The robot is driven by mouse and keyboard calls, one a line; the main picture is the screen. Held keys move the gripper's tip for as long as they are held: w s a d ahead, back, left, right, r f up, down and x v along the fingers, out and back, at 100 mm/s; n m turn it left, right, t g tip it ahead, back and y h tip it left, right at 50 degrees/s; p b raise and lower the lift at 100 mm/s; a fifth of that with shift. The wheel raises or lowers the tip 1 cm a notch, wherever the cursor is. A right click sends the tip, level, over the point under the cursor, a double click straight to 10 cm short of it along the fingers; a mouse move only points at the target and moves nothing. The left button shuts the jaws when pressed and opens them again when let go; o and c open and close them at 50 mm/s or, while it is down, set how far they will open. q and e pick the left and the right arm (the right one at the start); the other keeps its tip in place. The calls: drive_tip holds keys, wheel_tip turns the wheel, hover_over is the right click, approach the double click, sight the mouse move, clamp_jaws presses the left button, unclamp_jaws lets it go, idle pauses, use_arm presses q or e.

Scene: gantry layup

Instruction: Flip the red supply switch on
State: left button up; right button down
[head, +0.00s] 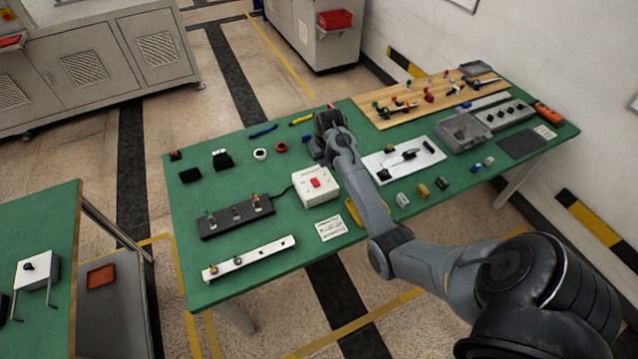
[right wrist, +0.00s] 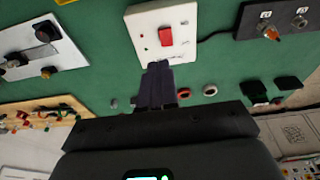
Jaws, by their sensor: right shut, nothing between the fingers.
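The red supply switch (head: 315,183) is a red rocker on top of a white box (head: 325,195) in the middle of the green table. In the right wrist view the red switch (right wrist: 166,36) sits on the white box (right wrist: 184,16), beside a small red dot. My right gripper (head: 317,150) is above the table, behind the box in the head view. Its closed fingers (right wrist: 158,66) are empty and point toward the box, their tips overlapping its near edge in the wrist view. Whether they touch it I cannot tell. They appear short of the switch. My left gripper is out of view.
A black strip with several toggles (head: 236,217) is left of the box, joined by a cable. A white rail (head: 250,259) and a printed card (head: 330,229) lie in front. A white panel (head: 404,159) and loose connectors are right. A wooden board (head: 385,116) is at the back.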

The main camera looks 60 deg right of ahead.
drive_tip(key=shift+w+r+t, duration=0.3)
drive_tip(key=shift+w+r, duration=0.3)
drive_tip(key=shift+w, duration=0.05)
drive_tip(key=shift+f, duration=0.1)
approach(317, 184)
drive_tip(key=x, duration=0.2)
drive_tip(key=b+x, duration=0.1)
drive_tip(key=x, duration=0.2)
drive_tip(key=shift+w+d+f, duration=0.1)
drive_tip(key=shift+w+d, duration=0.05)
drive_tip(key=shift+w, duration=0.1)
drive_tip(key=shift+f, duration=0.5)
